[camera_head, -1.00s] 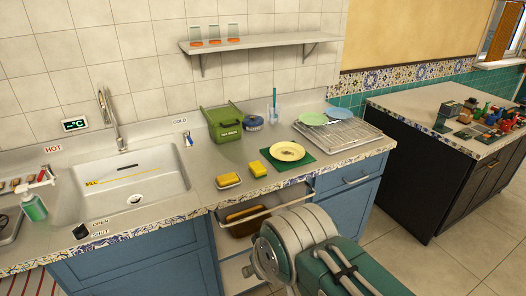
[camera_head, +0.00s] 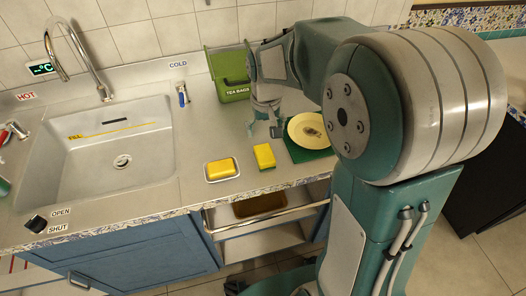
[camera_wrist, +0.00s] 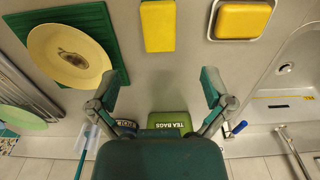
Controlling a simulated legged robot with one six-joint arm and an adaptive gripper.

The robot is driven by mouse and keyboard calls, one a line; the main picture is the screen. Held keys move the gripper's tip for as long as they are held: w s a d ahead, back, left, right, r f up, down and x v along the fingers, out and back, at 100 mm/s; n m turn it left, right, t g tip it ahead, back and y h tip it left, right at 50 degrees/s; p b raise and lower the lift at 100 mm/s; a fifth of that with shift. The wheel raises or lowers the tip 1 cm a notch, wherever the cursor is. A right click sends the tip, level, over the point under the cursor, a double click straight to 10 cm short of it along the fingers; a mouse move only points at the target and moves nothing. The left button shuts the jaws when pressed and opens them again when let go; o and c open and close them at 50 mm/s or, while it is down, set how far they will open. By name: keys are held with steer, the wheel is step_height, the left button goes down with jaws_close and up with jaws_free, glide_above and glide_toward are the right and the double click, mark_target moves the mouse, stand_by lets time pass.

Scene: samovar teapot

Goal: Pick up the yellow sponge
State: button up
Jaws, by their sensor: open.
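The yellow sponge (camera_head: 264,156) with a green layer along one side lies on the grey counter, between a soap dish and a green mat. In the wrist view the sponge (camera_wrist: 158,26) is at top centre, fully bare. My gripper (camera_wrist: 160,88) is open and empty, its two fingers spread wide with bare counter between them. The sponge lies beyond the fingertips, roughly in line with the gap. In the head view my gripper (camera_head: 268,121) hangs over the counter behind the sponge, partly hidden by my arm.
A yellow block (camera_head: 221,167) lies in a pale dish left of the sponge. A cream plate (camera_head: 306,129) rests on the green mat (camera_head: 305,155) at right. A green tea bags box (camera_head: 233,93) stands behind. The sink (camera_head: 95,165) is at left.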

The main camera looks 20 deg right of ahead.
steer(key=shift+w+d+f, duration=0.2)
steer(key=shift+w+f, duration=0.35)
steer(key=shift+f, duration=0.3)
glide_above(264, 153)
steer(key=f, duration=0.4)
steer(key=shift+s+f, duration=0.2)
steer(key=shift+f, duration=0.2)
steer(key=shift+d+f, duration=0.15)
steer(key=shift+f, duration=0.5)
steer(key=f, duration=0.3)
steer(key=shift+w+f, duration=0.25)
steer(key=shift+f, duration=0.45)
steer(key=shift+c, duration=0.3)
steer(key=c, duration=0.8)
